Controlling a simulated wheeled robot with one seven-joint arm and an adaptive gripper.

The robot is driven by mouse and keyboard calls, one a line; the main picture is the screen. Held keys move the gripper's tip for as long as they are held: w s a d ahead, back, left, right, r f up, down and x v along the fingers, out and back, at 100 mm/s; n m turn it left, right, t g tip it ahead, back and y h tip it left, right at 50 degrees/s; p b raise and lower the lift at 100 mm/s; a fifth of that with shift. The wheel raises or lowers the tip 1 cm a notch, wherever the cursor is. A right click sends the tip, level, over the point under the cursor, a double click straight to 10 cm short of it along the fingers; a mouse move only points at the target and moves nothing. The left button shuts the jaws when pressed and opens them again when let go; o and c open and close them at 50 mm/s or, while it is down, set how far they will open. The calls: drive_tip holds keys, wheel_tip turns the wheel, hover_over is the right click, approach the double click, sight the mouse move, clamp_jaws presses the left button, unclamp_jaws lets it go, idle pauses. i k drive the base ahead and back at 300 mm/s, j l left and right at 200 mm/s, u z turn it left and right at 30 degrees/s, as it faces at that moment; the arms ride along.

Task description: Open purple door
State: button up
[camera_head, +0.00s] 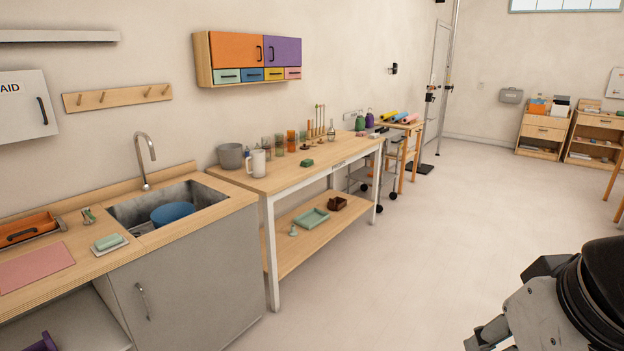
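The purple door (283,51) is the right one of two doors on a wooden wall cabinet (203,60) above the workbench. It is shut, with a dark upright handle (271,53) near its left edge. An orange door (236,50) is shut beside it on the left. Small coloured drawers sit below both doors. My gripper (492,332) shows partly at the bottom right, far from the cabinet. Its fingertips are cut off or too unclear to tell whether it is open or shut.
A wooden workbench (275,180) with cups, a white pitcher and bottles stands below the cabinet. A sink counter (215,207) with a blue bowl (172,213) is at the left. The floor (400,260) right of the bench is clear.

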sight(278, 51)
drive_tip(key=i, duration=1.15)
drive_tip(key=i+u, duration=0.1)
drive_tip(key=i, duration=1)
drive_tip(key=i+l, duration=0.2)
drive_tip(key=i, duration=0.95)
drive_tip(key=i+l, duration=0.1)
drive_tip(key=i, duration=1.05)
drive_tip(key=j+u, duration=0.05)
